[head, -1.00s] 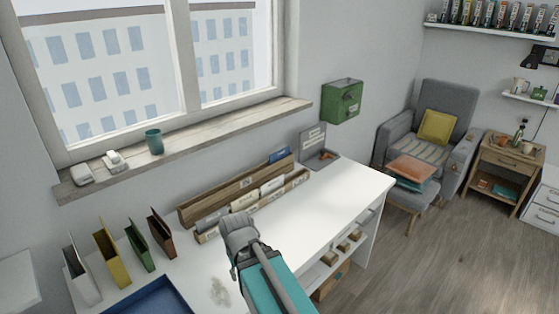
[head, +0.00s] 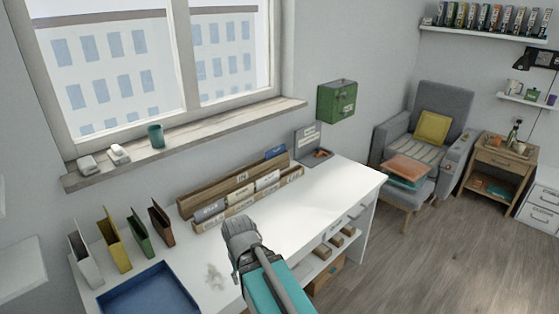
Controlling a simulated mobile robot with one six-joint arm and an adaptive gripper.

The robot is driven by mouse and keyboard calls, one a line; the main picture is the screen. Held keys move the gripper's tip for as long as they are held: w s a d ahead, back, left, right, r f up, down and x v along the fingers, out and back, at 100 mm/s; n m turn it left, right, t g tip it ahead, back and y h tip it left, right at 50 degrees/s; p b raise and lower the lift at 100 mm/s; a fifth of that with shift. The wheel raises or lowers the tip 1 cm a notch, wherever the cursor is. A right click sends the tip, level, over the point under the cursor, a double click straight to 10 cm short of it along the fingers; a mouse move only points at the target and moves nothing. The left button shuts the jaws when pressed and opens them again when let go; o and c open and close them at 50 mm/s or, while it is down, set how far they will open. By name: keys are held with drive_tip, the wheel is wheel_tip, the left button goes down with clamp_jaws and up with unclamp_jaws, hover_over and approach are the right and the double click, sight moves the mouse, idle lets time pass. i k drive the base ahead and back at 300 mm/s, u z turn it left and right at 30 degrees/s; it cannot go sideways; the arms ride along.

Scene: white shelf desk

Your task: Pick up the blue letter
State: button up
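The blue letter (head: 275,152) stands upright in the back row of the wooden letter rack (head: 212,192), near its right end. Only its upper part shows above the wood. My gripper (head: 238,228) is over the white desk, in front of the rack and well to the left of the blue letter, apart from both. Its fingers point away from the camera and my arm covers them, so their opening does not show.
Pale and grey letters (head: 266,181) stand in the rack's front row. A blue tray (head: 150,290) and several upright folders (head: 113,245) are at the left. A grey sign stand (head: 307,146) is right of the rack. The desk's right part (head: 335,185) is clear.

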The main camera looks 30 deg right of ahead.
sight(271, 154)
drive_tip(key=k, duration=0.25)
drive_tip(key=z, duration=2.2)
drive_tip(key=i, duration=1.6)
drive_tip(key=z, duration=0.05)
